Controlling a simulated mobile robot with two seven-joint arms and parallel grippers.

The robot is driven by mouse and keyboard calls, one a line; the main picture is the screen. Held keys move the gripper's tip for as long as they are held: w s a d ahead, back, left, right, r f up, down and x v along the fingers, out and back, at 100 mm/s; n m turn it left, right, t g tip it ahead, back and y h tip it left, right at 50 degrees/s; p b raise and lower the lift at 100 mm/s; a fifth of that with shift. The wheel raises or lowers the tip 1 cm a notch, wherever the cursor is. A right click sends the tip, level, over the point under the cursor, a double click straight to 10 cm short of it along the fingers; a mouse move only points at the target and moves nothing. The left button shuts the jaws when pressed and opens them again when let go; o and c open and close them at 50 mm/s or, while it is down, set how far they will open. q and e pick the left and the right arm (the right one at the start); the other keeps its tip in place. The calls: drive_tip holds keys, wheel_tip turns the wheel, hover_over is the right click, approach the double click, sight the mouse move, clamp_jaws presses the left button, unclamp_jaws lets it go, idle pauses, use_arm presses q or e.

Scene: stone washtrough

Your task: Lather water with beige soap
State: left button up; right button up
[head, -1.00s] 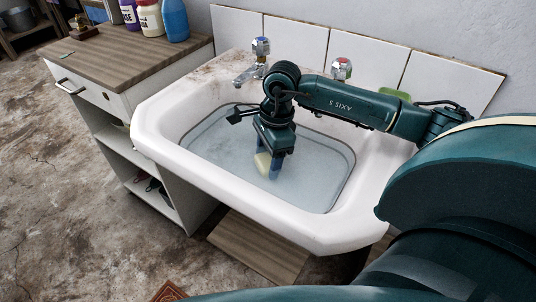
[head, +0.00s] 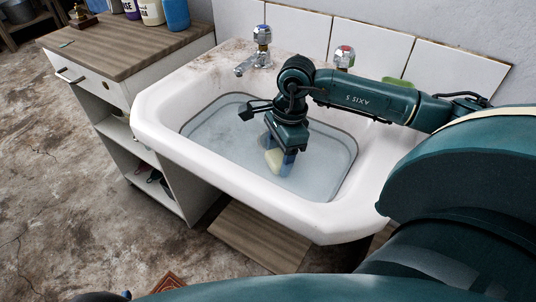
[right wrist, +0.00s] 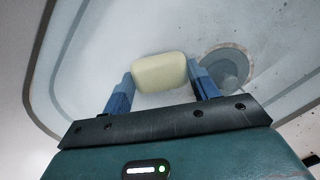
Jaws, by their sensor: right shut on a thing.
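The beige soap (head: 273,159) is held by my right gripper (head: 281,158) inside the washtrough (head: 173,146). The right wrist view shows the beige soap (right wrist: 160,72) between the blue fingertips of the right gripper (right wrist: 162,76), which is shut on it. The bluish, cloudy water (head: 225,130) fills the basin, and the soap and fingertips appear low in it. I cannot tell how deep they are. My left gripper is not in view.
A green item (head: 397,82) lies behind my right arm. A wooden-topped cabinet (head: 120,48) with several bottles stands left. A round drain (right wrist: 228,66) shows beside the gripper.

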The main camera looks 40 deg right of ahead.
sight(260, 158)
drive_tip(key=shift+s+d, duration=0.1)
drive_tip(key=shift+s, duration=0.2)
drive_tip(key=w, duration=0.1)
drive_tip(key=w+a, duration=0.1)
drive_tip(key=w, duration=0.1)
drive_tip(key=w+a+b, duration=0.1)
drive_tip(key=shift+w, duration=0.35)
drive_tip(key=shift+w+a+r, duration=0.2)
drive_tip(key=shift+w, duration=0.05)
drive_tip(key=shift+s, duration=0.15)
